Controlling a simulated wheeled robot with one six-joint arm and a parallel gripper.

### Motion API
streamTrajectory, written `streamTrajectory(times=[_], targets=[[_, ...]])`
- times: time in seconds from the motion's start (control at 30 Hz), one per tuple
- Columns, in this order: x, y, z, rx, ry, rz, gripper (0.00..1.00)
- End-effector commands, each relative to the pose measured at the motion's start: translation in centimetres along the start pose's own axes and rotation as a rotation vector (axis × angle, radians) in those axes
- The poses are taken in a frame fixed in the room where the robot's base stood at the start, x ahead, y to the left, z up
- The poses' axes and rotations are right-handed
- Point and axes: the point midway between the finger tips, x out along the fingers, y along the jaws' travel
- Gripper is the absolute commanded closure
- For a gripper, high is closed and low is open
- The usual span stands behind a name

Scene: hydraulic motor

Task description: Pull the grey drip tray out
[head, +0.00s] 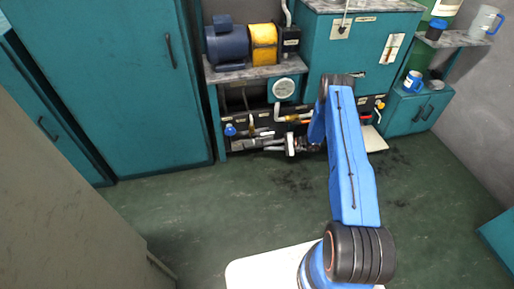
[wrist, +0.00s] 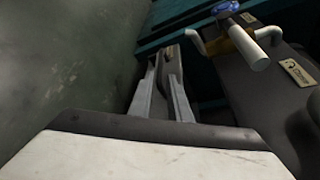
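My gripper (wrist: 164,72) shows in the wrist view as two grey fingers beyond its pale body. There is a gap between the fingers. A narrow grey-brown piece shows near their tips; I cannot tell what it is or whether they touch it. In the head view my gripper (head: 268,147) is low at the front of the hydraulic unit, pointing left, partly lost among pipes. I cannot identify the grey drip tray with certainty. A pale flat plate (head: 375,139) sticks out low at the unit's right, partly hidden by my arm.
The teal hydraulic unit (head: 345,50) carries a blue motor (head: 226,44) and a gauge (head: 284,88). A blue knob (wrist: 225,8) and pipes are close right of my fingers. A tall teal cabinet (head: 110,80) stands left. The green floor (head: 220,205) in front is clear.

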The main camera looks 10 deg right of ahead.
Motion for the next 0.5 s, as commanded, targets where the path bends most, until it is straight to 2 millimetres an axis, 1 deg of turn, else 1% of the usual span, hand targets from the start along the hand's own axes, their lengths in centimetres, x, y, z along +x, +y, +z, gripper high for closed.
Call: streamTrajectory(times=[0.03, 0.1, 0.23, 0.4, 0.5], targets=[[1.0, 0.1, 0.1, 0.000, -0.002, 0.002, 0.83], [2.3, 0.1, 0.1, 0.000, -0.002, 0.002, 0.83], [4.3, 0.0, 0.0, 0.000, -0.001, 0.001, 0.83], [6.2, 0.0, 0.0, 0.000, 0.000, 0.001, 0.83], [6.8, 0.0, 0.0, 0.000, 0.000, 0.001, 0.83]])
